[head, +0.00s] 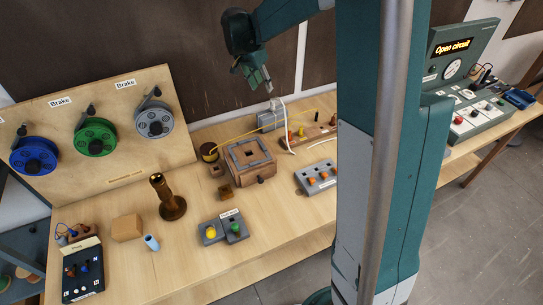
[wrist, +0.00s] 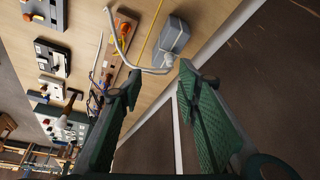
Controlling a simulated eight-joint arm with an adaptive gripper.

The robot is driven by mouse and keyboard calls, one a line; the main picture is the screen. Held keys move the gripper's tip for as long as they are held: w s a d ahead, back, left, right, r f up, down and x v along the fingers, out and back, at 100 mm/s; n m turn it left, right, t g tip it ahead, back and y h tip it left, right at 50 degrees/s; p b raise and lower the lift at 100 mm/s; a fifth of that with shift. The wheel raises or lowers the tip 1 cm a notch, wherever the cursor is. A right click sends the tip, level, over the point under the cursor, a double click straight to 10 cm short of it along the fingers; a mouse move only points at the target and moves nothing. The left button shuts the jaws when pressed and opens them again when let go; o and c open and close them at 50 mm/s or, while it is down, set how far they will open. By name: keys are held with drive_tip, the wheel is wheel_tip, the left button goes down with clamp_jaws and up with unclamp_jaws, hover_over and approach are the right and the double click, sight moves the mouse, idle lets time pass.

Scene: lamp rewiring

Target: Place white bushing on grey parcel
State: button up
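A grey block (head: 270,121), which looks like the grey parcel, stands at the back of the bench; it also shows in the wrist view (wrist: 174,36). A small pale fitting (head: 273,104) sits at its top, with a white cord (head: 285,122) beside it. I cannot tell whether this fitting is the white bushing. A pale blue-white cylinder (head: 151,243) stands at the front left of the bench. My gripper (head: 262,87) hangs above and behind the grey block. In the wrist view my gripper (wrist: 158,82) has its fingers apart, with nothing between them.
A wooden box (head: 250,158) with a grey square top stands mid-bench. A dark brown post (head: 169,205) and a tan block (head: 127,227) are to the left. A reel board (head: 100,130) stands behind them. The front bench edge has some clear wood.

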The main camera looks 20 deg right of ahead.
drive_tip(key=s+a+r+n+t+y, duration=0.1)
drive_tip(key=s+a+r+n, duration=0.3)
drive_tip(key=s, duration=0.7)
drive_tip(key=s+a+r+n+t+y, duration=0.1)
drive_tip(key=s+a+r+n+t, duration=0.1)
drive_tip(key=s+a+r, duration=0.6)
drive_tip(key=s+a+f+n+t+y, duration=0.1)
drive_tip(key=s+f+n, duration=0.2)
drive_tip(key=s, duration=0.8)
drive_tip(key=s+a+f+n+t+y, duration=0.1)
drive_tip(key=s+a+f+n, duration=0.1)
drive_tip(key=s, duration=0.9)
drive_tip(key=shift+f+n, duration=0.8)
